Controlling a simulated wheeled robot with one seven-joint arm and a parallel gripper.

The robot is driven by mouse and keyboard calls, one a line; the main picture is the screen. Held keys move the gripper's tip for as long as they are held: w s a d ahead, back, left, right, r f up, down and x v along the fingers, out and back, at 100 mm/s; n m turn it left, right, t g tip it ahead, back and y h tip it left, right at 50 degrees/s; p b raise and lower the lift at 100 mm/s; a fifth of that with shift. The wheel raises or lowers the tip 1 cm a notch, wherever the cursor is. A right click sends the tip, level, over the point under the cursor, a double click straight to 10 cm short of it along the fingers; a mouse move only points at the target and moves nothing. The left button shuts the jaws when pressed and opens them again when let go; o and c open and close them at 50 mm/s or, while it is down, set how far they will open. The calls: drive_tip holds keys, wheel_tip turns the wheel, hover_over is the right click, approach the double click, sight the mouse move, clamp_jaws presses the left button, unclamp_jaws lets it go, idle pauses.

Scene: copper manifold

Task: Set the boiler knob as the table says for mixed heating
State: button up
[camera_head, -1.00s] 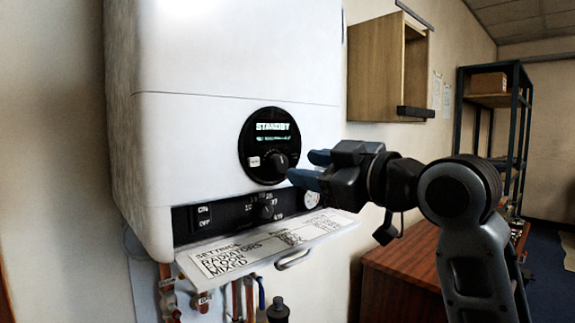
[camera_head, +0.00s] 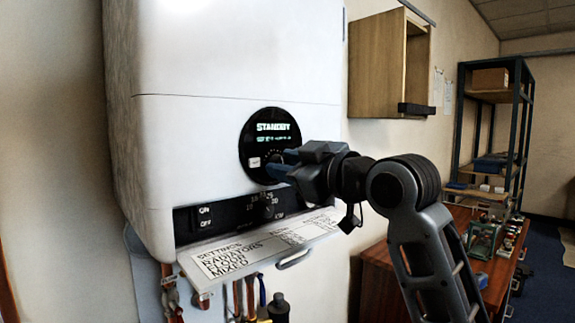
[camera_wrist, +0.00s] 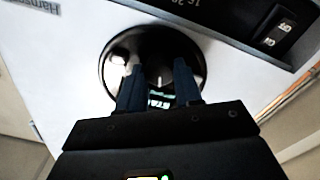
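The white boiler (camera_head: 190,150) has a round black panel (camera_head: 249,130) whose display reads STANDBY, with a smaller unreadable line below. The panel's black knob (camera_wrist: 158,74) shows a white mark in the wrist view; in the head view my gripper hides it. My gripper (camera_head: 276,164) reaches the panel from the right. In the wrist view my gripper's two blue fingers (camera_wrist: 158,72) are apart, one on each side of the knob; I cannot tell if they touch it. The settings table (camera_head: 262,243) on the fold-down flap lists RADIATORS, FLOOR and MIXED; its value columns are too slanted to read.
The flap juts out just below, with a handle (camera_head: 294,260). Pipes hang underneath. A wooden cabinet (camera_head: 376,70) and a workbench (camera_head: 385,285) stand right.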

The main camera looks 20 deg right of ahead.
drive_tip(key=c, duration=0.3)
drive_tip(key=shift+a+r+m+p, duration=0.1)
drive_tip(key=shift+r+m+p, duration=0.05)
drive_tip(key=shift+m+p, duration=0.55)
drive_tip(key=shift+c, duration=0.2)
drive_tip(key=shift+m+p, duration=0.4)
drive_tip(key=shift+m, duration=0.7)
drive_tip(key=o, duration=0.8)
drive_tip(key=shift+c, duration=0.2)
drive_tip(key=shift+s, duration=0.15)
drive_tip(key=b+v, duration=0.1)
drive_tip(key=v, duration=0.6)
drive_tip(key=shift+s+d+b, duration=0.2)
drive_tip(key=shift+s+b, duration=0.05)
drive_tip(key=shift+b, duration=0.05)
